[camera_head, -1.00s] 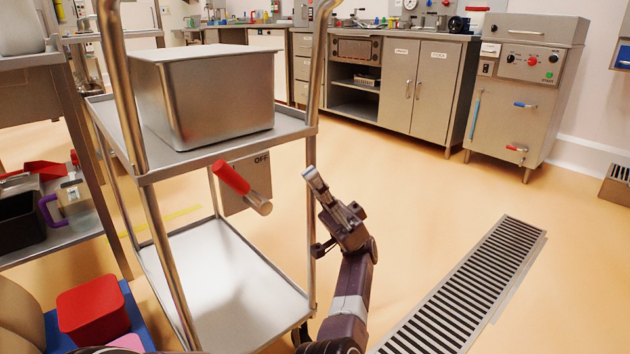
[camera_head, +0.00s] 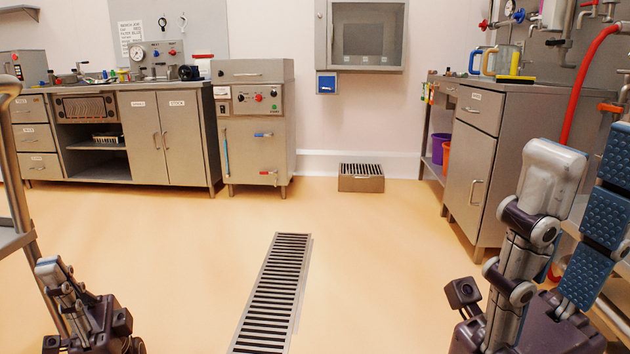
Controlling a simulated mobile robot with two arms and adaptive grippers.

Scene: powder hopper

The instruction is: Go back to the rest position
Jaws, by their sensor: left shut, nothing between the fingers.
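My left gripper (camera_head: 52,272) is at the lower left, fingers together and pointing up, with nothing between them. It is beside the post of a steel trolley (camera_head: 16,190) at the left edge. My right gripper (camera_head: 585,165) is large and close at the right edge. Its grey fingertip and the finger with blue ribbed pads stand apart, and I see nothing held between them. Part of the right gripper is cut off by the picture edge.
A floor drain grate (camera_head: 272,295) lies in the open floor ahead. Cabinets (camera_head: 165,140) and a steel machine with knobs (camera_head: 255,135) stand at the back. A small grated box (camera_head: 361,182) sits by the wall. A counter (camera_head: 475,165) stands at the right, behind my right gripper.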

